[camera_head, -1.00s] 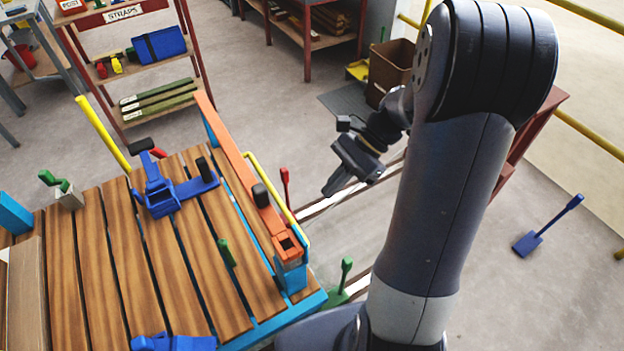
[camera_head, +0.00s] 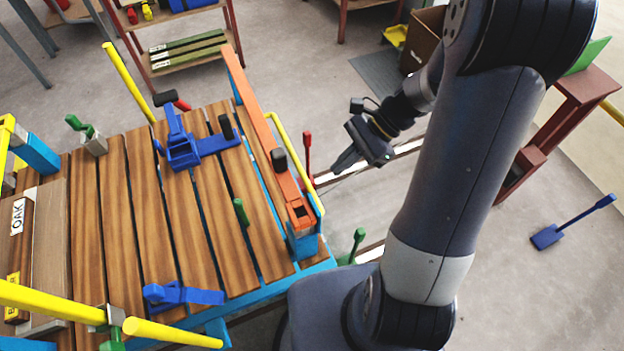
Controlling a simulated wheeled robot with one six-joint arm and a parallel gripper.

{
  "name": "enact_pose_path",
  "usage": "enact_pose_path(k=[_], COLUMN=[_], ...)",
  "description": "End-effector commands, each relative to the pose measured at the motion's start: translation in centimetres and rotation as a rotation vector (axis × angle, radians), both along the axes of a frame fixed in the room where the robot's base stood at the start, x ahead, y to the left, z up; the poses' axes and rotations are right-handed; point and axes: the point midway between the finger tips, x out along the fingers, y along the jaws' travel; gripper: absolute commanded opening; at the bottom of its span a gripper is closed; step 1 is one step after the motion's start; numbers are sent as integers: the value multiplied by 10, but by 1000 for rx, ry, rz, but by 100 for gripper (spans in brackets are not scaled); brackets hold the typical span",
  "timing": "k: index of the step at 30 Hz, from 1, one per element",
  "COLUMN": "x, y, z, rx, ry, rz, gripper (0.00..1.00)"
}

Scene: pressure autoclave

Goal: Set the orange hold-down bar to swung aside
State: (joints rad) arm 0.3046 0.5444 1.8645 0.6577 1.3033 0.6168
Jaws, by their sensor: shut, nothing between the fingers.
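The orange hold-down bar (camera_head: 262,125) lies along the right edge of the slatted wooden bed. It runs from the far corner to a blue post (camera_head: 303,240) at the near right corner. A black knob (camera_head: 279,159) stands on it, nearer its near end. My gripper (camera_head: 340,168) is shut and empty. It is in the air to the right of the bar, apart from it, near a red lever (camera_head: 307,150) and a yellow bent rail (camera_head: 290,150).
A blue clamp (camera_head: 185,148) and a second blue clamp (camera_head: 180,294) sit on the wooden bed (camera_head: 150,230). Green levers (camera_head: 240,212) and (camera_head: 358,240) stand nearby. Yellow bars cross the near left. A blue pedal lever (camera_head: 548,236) stands on open floor at right.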

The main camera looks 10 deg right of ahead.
Motion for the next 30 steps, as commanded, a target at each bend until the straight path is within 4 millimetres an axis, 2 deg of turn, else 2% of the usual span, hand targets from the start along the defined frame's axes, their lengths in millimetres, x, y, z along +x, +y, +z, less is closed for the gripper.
enact_pose_path(k=[6,13,18,30], x=[-11,-18,-20,-20], y=[33,61,69,70], z=[-34,-31,-32,-32], rx=[0,1,-1,0], ry=[6,1,0,0], rz=[3,2,0,-1], gripper=[0,0,0,0])
